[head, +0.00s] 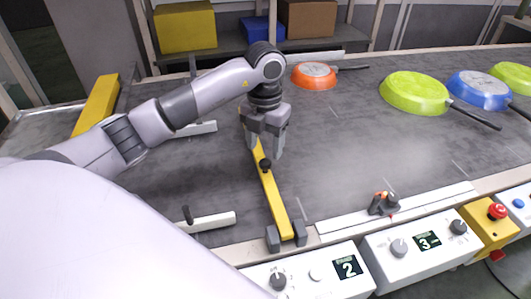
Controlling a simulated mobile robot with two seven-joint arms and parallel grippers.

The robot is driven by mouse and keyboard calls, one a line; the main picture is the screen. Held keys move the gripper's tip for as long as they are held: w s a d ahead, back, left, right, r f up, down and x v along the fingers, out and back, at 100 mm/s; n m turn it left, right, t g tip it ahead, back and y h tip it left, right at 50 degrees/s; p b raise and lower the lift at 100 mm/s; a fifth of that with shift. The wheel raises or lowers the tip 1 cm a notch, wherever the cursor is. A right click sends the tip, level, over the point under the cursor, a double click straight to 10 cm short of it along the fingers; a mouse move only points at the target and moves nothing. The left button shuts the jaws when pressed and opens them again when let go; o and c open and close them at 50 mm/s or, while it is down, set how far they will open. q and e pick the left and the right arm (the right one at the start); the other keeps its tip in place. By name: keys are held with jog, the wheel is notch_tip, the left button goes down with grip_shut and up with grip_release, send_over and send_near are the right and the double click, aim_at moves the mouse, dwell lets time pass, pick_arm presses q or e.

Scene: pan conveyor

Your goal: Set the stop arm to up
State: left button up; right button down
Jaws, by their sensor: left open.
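The yellow stop arm (273,196) is a long bar with a black knob (265,165) partway along it. Its near end sits between grey hinge blocks (287,237) at the conveyor's front edge. The bar reaches away across the grey belt; I cannot tell whether it touches the belt. My left gripper (265,147) points down over the bar's far part, just beyond the knob. Its fingers are apart, one on each side of the bar, and hide part of it. I see no contact with the knob. My right gripper is out of view.
Control boxes (425,245) and a red button (497,211) line the front. Another yellow bar (97,103) is at left. The middle right belt is clear.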

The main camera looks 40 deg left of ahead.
aim_at(265, 161)
pick_arm(q)
jog(key=shift+f, duration=2.3)
grip_shut()
jog(key=shift+r, duration=0.1)
